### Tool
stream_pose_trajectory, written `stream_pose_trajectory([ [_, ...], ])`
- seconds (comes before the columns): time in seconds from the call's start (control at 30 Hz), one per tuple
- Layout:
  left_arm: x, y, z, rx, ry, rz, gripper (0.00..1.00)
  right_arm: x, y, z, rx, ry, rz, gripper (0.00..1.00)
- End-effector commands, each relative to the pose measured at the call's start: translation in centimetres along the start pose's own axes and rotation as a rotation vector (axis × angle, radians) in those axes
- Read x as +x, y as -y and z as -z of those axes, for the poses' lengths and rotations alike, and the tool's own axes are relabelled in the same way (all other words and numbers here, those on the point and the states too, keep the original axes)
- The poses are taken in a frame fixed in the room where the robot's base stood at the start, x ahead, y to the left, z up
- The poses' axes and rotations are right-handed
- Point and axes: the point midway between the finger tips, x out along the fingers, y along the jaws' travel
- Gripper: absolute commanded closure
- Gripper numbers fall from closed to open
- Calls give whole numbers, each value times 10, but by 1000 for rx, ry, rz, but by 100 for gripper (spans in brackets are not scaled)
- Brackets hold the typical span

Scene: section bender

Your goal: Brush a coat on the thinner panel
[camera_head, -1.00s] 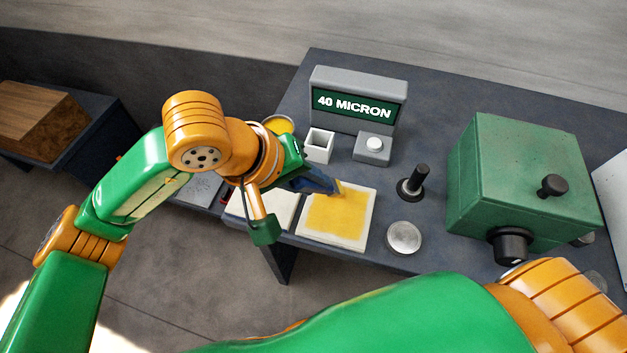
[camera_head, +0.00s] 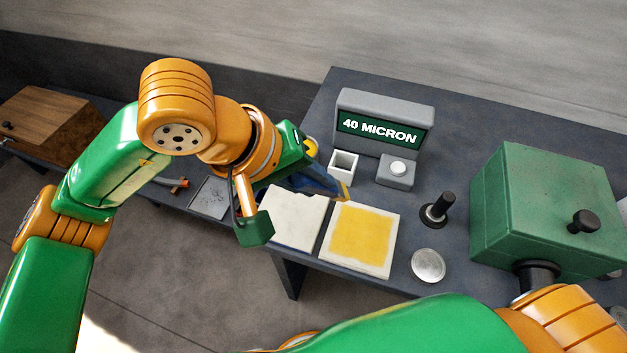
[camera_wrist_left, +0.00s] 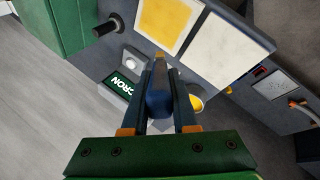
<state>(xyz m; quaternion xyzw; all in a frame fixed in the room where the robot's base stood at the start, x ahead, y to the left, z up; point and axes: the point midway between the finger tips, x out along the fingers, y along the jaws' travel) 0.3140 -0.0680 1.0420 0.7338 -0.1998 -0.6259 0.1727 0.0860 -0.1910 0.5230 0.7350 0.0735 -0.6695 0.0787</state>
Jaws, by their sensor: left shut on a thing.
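My left gripper (camera_head: 306,180) is shut on a dark blue brush (camera_head: 327,187). In the left wrist view the brush (camera_wrist_left: 158,98) sits between my two fingers (camera_wrist_left: 160,105), its yellow tip pointing away. In the head view the tip shows by the upper left edge of a panel (camera_head: 391,262) with a yellow square coat and a pale border; I cannot tell whether it touches. A bare white panel (camera_head: 294,222) lies left of it, its upper part hidden by my gripper. A paint pot (camera_wrist_left: 196,103) with yellow inside stands behind, mostly hidden in the head view. My right gripper is out of view.
A gauge display (camera_head: 380,128) reads "40 MICRON". Before it stand a white open box (camera_head: 343,167) and a grey button block (camera_head: 396,172). A black-handled post (camera_head: 438,209), a metal disc (camera_head: 428,265) and a green machine (camera_head: 540,205) stand to the right.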

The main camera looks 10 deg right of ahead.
Motion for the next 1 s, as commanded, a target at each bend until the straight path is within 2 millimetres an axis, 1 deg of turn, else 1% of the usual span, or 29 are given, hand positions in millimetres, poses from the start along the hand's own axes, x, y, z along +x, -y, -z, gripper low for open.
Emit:
stream_pose_trajectory([
  [0.03,-7,-3,1,1,-2,0,100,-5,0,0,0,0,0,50],
  [0.1,-13,-6,1,0,-1,-1,100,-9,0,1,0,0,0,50],
  [0.3,-25,-11,2,-2,-2,0,100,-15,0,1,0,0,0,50],
  [1.0,-25,-11,1,-2,-1,0,100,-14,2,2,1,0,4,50],
])
